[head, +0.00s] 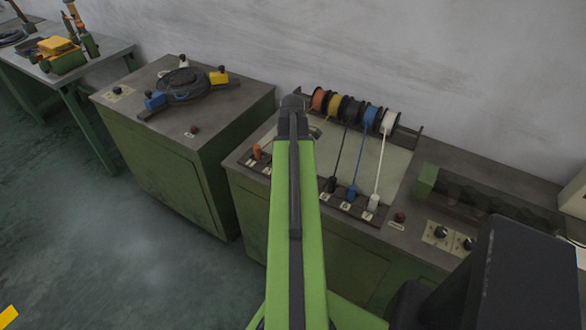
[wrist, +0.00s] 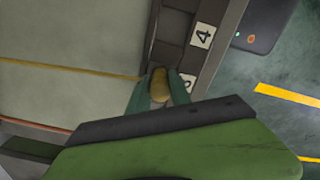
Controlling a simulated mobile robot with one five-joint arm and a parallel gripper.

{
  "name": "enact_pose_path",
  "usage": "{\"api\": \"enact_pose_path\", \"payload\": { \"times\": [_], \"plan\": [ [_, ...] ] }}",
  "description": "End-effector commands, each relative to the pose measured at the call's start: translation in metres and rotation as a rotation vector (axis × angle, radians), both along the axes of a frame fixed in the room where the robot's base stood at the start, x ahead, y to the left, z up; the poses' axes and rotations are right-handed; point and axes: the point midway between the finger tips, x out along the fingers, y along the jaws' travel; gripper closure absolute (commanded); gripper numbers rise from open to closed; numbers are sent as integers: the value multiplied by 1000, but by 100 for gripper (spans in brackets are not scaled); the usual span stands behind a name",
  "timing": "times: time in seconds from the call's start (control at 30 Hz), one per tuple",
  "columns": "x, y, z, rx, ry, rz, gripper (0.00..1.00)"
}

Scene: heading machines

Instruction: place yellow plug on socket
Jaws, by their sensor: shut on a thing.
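The yellow plug (wrist: 160,84) is between the two fingers of my gripper (wrist: 161,90), which is shut on it, in the wrist view. A yellow cord runs left from the plug. The plug is over or at the dark socket strip (wrist: 178,32), beside the number labels; I cannot tell whether it is seated. Label 4 (wrist: 202,35) is clear, and another label near the right finger is partly covered. In the head view my green arm hides my gripper and the yellow plug. The yellow cable spool (head: 334,104) stands in the rack at the back.
Orange (head: 257,152), black (head: 332,184), blue (head: 351,191) and white (head: 374,203) plugs stand along the strip. Taut black, blue and white cords run back to their spools. A separate cabinet (head: 160,165) at left holds a black coil and coloured blocks. A red button (head: 399,217) is right of the strip.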

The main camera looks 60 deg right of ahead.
Motion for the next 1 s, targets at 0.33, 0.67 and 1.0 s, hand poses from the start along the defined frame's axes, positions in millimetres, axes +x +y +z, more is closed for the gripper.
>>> {"api": "enact_pose_path", "payload": {
  "times": [0.33, 0.67, 1.0],
  "plan": [
    [0, 0, -2, 0, 0, -1, 57],
    [-1, -1, -1, 0, 0, -1, 54],
    [-1, -1, 41, 0, 0, -2, 54]
  ]
}}
